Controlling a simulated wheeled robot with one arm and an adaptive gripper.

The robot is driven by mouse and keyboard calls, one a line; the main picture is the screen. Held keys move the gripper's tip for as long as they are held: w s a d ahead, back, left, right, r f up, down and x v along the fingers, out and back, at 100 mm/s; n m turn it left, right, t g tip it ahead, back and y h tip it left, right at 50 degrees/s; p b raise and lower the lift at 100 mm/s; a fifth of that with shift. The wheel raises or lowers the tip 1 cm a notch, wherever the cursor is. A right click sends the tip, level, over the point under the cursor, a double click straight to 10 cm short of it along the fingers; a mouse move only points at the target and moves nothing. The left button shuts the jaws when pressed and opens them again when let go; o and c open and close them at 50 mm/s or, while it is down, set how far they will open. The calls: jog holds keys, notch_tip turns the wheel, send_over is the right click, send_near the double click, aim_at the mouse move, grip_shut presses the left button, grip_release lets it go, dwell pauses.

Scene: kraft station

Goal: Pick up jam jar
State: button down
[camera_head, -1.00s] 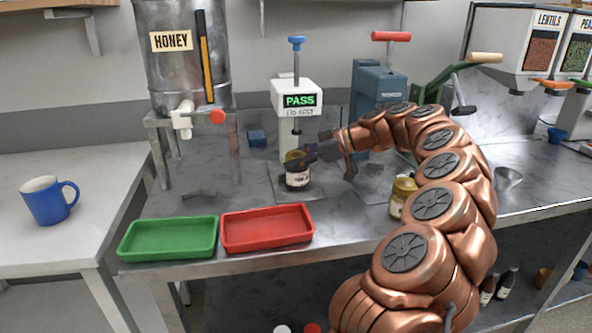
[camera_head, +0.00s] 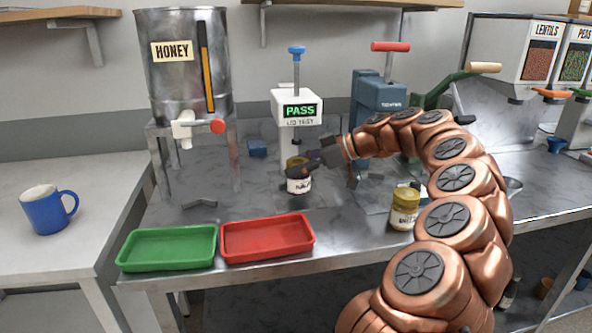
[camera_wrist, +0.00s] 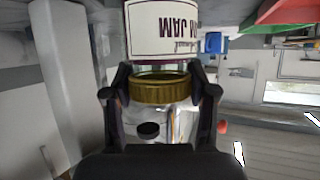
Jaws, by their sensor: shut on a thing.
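The jam jar (camera_head: 299,186) has a white label and a gold lid and stands upright below the lid tester, at the middle of the bench. In the wrist view its label (camera_wrist: 165,30) reads "M JAM" upside down, and its gold lid (camera_wrist: 160,88) lies between the fingers. My gripper (camera_head: 305,163) reaches in from the right and is shut on the jar at its lid; in the wrist view the two dark fingers (camera_wrist: 162,95) flank the lid. The fingers hide part of the jar's top. I cannot tell whether its base touches the tester's plate.
The lid tester (camera_head: 297,108) shows "PASS" above the jar. A second gold-lidded jar (camera_head: 404,212) stands beside my arm. A green tray (camera_head: 168,265) and a red tray (camera_head: 268,255) lie along the front edge. The honey tank (camera_head: 185,85) stands at left, a blue mug (camera_head: 45,212) further left.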

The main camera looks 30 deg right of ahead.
jog(key=s+a+r, duration=0.2)
jog(key=s+r, duration=0.1)
jog(key=s, duration=0.2)
jog(key=s+a+r+b, duration=0.1)
jog(key=s+a+r, duration=0.1)
jog(key=s, duration=0.4)
jog(key=shift+s+a+r, duration=0.2)
jog(key=shift+a+r, duration=0.15)
jog(key=shift+r, duration=0.35)
jog(key=shift+a, duration=0.15)
